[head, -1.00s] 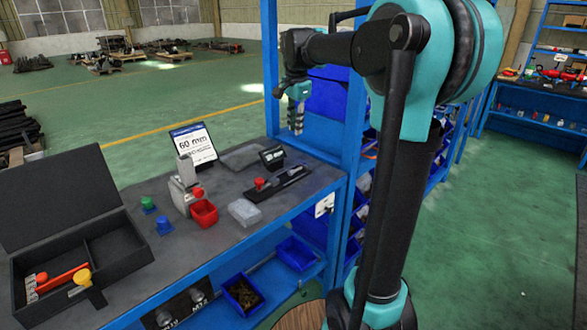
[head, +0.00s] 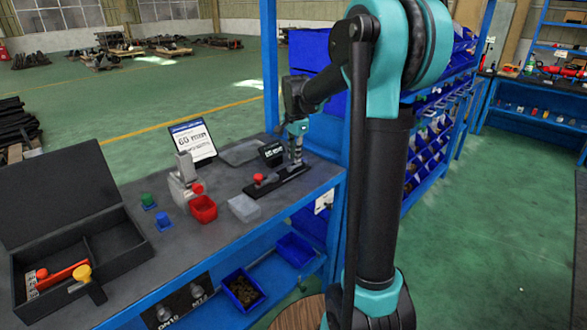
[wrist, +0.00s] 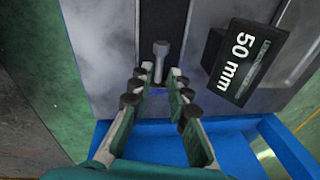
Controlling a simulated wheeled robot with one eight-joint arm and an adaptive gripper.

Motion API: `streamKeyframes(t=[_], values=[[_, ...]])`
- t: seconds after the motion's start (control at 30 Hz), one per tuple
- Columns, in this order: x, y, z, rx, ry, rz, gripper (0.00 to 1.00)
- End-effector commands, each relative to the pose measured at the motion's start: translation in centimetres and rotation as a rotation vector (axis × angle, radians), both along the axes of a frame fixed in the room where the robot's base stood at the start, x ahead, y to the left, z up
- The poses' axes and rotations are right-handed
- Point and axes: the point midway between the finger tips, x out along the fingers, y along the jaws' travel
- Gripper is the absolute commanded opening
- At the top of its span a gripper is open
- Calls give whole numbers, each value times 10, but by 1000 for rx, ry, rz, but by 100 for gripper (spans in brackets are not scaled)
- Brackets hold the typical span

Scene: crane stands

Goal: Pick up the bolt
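The bolt (wrist: 160,60) is a small grey metal piece with a wider head, seen in the wrist view on a dark strip (wrist: 162,18). My gripper (wrist: 158,74) is open, with one fingertip on each side of the bolt's lower part; I cannot tell whether either touches it. In the head view my gripper (head: 294,160) hangs low over the right end of the black strip (head: 278,187) on the bench. I cannot make the bolt out there.
A black "50 mm" display (wrist: 243,60) stands close to the right of my gripper in the wrist view. A blue post (head: 270,70) rises behind.

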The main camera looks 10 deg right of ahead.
Motion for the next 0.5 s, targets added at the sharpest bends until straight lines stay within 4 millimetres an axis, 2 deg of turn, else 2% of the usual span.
streamKeyframes(t=[0.1,0.23,0.5], values=[[4,-2,-18,0,0,0,17],[6,-2,-32,0,0,0,17],[7,-2,-36,0,0,0,17]])
